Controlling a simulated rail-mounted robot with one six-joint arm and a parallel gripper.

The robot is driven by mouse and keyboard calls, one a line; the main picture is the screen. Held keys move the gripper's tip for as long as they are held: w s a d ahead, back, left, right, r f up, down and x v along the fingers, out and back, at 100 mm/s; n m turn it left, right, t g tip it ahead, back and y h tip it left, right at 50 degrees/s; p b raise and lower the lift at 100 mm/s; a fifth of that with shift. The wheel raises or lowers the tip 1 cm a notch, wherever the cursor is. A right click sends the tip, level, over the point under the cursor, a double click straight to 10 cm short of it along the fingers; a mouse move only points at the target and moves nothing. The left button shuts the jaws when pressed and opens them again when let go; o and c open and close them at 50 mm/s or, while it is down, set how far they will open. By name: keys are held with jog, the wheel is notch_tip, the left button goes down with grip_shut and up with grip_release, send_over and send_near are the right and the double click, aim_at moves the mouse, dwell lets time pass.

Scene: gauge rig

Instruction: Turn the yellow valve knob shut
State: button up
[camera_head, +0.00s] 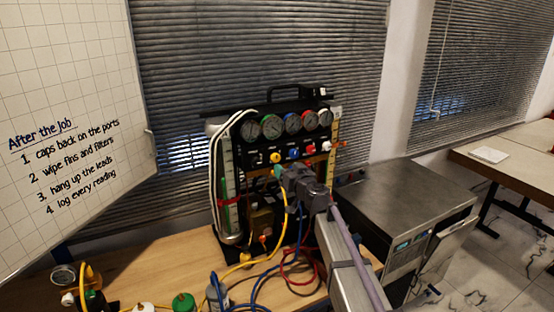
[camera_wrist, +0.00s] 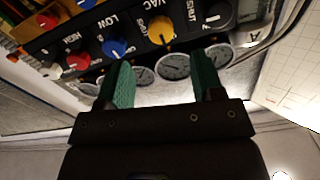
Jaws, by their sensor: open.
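The yellow valve knob (camera_head: 275,157) is on the black front panel of the gauge rig, under the row of round gauges. In the wrist view the yellow knob (camera_wrist: 161,30) shows near the top, beside the words VAC and SHUT. My gripper (camera_head: 279,171) is close in front of the panel, just below the knob in the head view. In the wrist view my gripper (camera_wrist: 163,68) has its two green fingers wide apart and empty. The knob lies beyond the fingertips, roughly in line with the gap, and appears untouched.
A blue knob (camera_wrist: 115,47), a red knob (camera_wrist: 78,62) and a black knob (camera_wrist: 218,14) flank the yellow one. Hoses (camera_head: 262,268) lie on the wooden bench below. A steel-topped unit (camera_head: 410,190) stands to the right.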

aim_at(277, 159)
jog(key=x, duration=0.9)
jog(key=c, duration=0.9)
